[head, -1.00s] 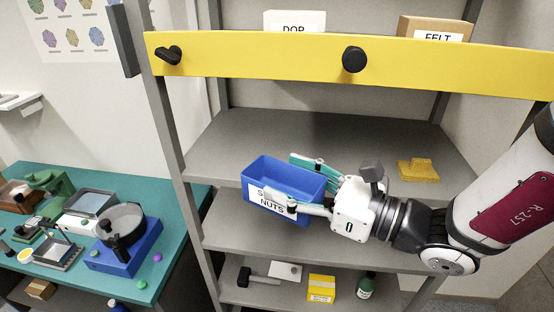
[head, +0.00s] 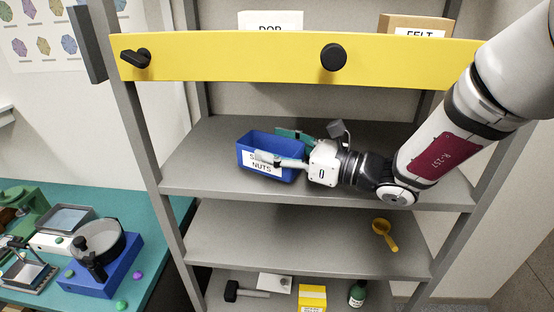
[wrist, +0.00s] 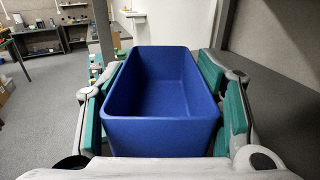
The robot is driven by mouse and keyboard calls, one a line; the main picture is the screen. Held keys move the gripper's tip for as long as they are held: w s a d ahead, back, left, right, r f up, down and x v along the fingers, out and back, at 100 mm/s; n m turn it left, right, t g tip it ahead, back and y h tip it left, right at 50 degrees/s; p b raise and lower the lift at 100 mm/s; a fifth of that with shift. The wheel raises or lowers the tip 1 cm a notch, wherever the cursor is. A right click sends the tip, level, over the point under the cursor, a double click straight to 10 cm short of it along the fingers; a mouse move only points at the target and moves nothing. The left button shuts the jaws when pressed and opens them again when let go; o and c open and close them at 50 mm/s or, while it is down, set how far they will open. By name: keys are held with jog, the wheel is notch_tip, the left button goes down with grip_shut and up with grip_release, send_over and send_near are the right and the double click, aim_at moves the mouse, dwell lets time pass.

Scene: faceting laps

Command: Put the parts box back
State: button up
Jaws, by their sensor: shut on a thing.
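The parts box is a blue open-topped bin (head: 247,150) with a white label, partly covered, on which "NUTS" reads. In the head view it is at the upper grey shelf (head: 215,185), left of the shelf's middle; I cannot tell whether its base touches the board. My gripper (head: 277,146) reaches in from the right, one finger on each side of the box, shut on it. In the wrist view the bin (wrist: 160,132) looks empty and upright between the teal finger pads of my gripper (wrist: 163,75).
A yellow rail (head: 230,58) with black knobs crosses above the shelf. A yellow scoop (head: 384,235) lies on the shelf below. A black hammer (head: 240,291), yellow box (head: 312,297) and green bottle (head: 357,293) are at the bottom. A teal bench (head: 160,250) stands left.

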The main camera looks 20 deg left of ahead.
jog(key=shift+w+a+f+p, duration=0.1)
jog(key=shift+w+f+p, duration=0.1)
jog(key=shift+f, duration=0.7)
jog(key=shift+w+f+p, duration=0.15)
jog(key=shift+w+f, duration=0.05)
jog(key=shift+f, duration=0.65)
jog(key=shift+f, duration=0.15)
jog(key=o, duration=1.3)
jog(key=shift+d, duration=0.25)
jog(key=d, duration=0.3)
jog(key=s+d+b, duration=0.1)
jog(key=d, duration=0.3)
jog(key=s+d, duration=0.1)
jog(key=d, duration=0.3)
jog(key=shift+d+b, duration=0.2)
jog(key=shift+b, duration=0.15)
